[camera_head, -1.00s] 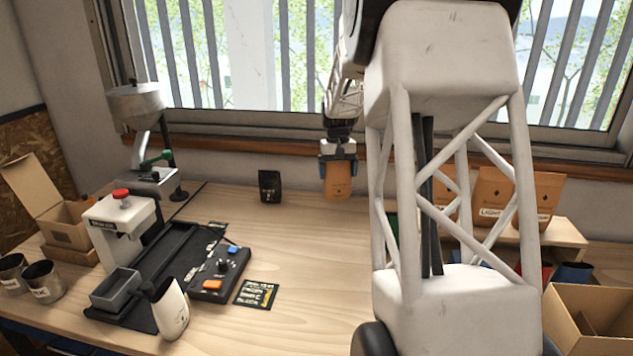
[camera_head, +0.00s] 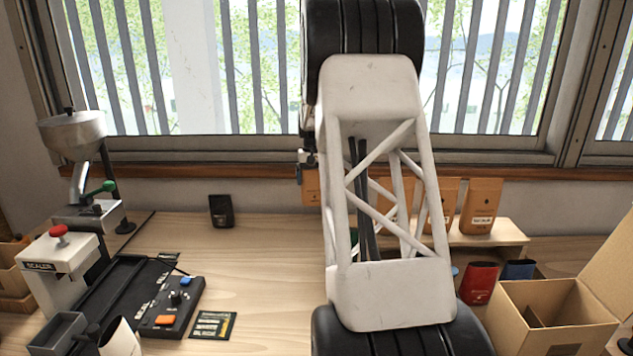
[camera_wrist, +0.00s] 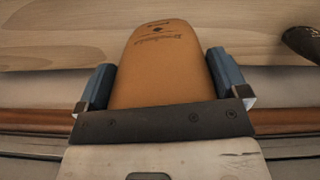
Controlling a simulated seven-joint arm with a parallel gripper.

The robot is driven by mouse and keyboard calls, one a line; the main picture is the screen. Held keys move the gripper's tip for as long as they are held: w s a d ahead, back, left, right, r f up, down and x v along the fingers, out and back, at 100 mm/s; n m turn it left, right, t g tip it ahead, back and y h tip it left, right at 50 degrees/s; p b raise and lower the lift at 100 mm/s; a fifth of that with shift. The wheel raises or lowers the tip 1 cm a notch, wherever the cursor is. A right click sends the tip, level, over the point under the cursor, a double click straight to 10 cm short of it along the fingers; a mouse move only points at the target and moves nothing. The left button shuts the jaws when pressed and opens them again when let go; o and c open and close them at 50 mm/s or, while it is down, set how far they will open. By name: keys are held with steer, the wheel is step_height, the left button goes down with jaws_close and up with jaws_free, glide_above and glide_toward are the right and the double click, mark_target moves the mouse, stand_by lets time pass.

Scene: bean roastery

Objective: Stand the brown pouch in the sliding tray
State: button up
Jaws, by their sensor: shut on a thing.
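The brown pouch (camera_wrist: 163,68) sits between the two blue fingers of my gripper (camera_wrist: 164,82) in the wrist view. My gripper is shut on it and holds it above the wooden table. In the head view the pouch (camera_head: 311,188) shows near the window wall, partly hidden by my arm. Most of my gripper is hidden there too. The grey tray (camera_head: 58,336), which looks like the sliding tray, is at the lower left, in front of the white sealer (camera_head: 62,268) on its black track. My gripper is well to its right and farther back.
A black pouch (camera_head: 221,210) stands at the back of the table. A control box (camera_head: 172,308) and a white cup (camera_head: 120,340) are near the tray. Brown pouches (camera_head: 482,205) stand on a shelf at right, behind an open carton (camera_head: 553,315). The middle table is clear.

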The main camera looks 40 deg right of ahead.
steer(key=w+a+r+n, duration=0.2)
steer(key=w+a+r, duration=0.15)
steer(key=a, duration=0.75)
steer(key=w+a+r+n, duration=0.2)
steer(key=w+a, duration=0.3)
steer(key=a, duration=0.7)
steer(key=w+a+r+n, duration=0.2)
steer(key=w+a+n, duration=0.15)
steer(key=a, duration=0.75)
steer(key=s+a+r+n+h, duration=0.1)
steer(key=s+a+r+n, duration=0.2)
steer(key=a, duration=1.5)
steer(key=a+r+n, duration=0.3)
steer(key=a+r, duration=0.1)
steer(key=a, duration=1.3)
steer(key=s+a+f+n, duration=0.1)
steer(key=s+a+f, duration=0.1)
steer(key=a, duration=0.4)
step_height(320, 180, down, 17)
steer(key=a+n, duration=0.2)
steer(key=shift+s+a+h, duration=0.25)
steer(key=shift+a+h, duration=0.1)
steer(key=shift+h, duration=0.05)
steer(key=shift+f, duration=0.15)
steer(key=shift+f, duration=2.55)
